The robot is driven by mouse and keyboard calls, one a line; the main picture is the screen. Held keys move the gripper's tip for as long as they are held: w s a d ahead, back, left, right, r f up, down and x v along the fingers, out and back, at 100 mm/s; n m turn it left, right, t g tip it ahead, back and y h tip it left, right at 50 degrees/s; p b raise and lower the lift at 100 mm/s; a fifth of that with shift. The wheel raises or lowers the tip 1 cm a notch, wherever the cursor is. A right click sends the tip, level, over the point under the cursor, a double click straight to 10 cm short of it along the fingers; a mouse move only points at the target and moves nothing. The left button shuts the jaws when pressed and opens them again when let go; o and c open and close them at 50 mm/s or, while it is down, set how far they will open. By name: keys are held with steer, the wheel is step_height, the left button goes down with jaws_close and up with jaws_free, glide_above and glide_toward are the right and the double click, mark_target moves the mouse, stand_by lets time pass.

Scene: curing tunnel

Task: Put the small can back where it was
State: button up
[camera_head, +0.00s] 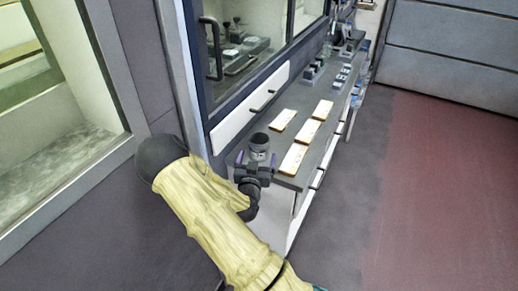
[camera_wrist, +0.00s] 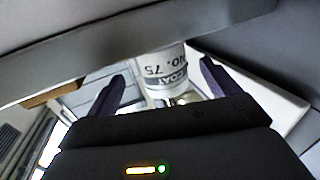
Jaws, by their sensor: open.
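The small can (camera_head: 259,141) has a dark top and a pale label. It stands at the near end of the grey bench (camera_head: 287,183), close to the wall side. In the wrist view the can (camera_wrist: 165,62) is white with a grey band, and its lettering, "COAT NO. 75", appears upside down. My gripper (camera_head: 257,159) is open, with its purple fingers on either side of the can. In the wrist view my gripper (camera_wrist: 161,70) shows a gap between each finger and the can. The can's lower part is partly hidden by my gripper in the head view.
Several pale boards, one of them a near board (camera_head: 294,158), lie on the bench right of the can. Small dark fixtures (camera_head: 313,72) stand farther back. A white drawer front (camera_head: 250,107) and a glazed cabinet (camera_head: 255,50) line the wall. The floor right of the bench is clear.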

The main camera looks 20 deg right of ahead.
mark_target(258, 153)
steer(key=shift+w, duration=0.1)
steer(key=shift+w+d+r, duration=0.15)
steer(key=shift+w+d, duration=0.05)
steer(key=shift+w, duration=0.05)
steer(key=p+x, duration=0.1)
steer(key=x, duration=0.2)
steer(key=shift+w+d+r+p, duration=0.15)
steer(key=shift+w+p, duration=0.1)
steer(key=shift+p, duration=0.15)
steer(key=shift+w+d, duration=0.25)
steer(key=shift+w, duration=0.15)
steer(key=shift+c, duration=0.5)
steer(key=c, duration=1.1)
step_height(258, 153, up, 10)
steer(key=shift+f+b, duration=0.1)
steer(key=shift+b, duration=0.35)
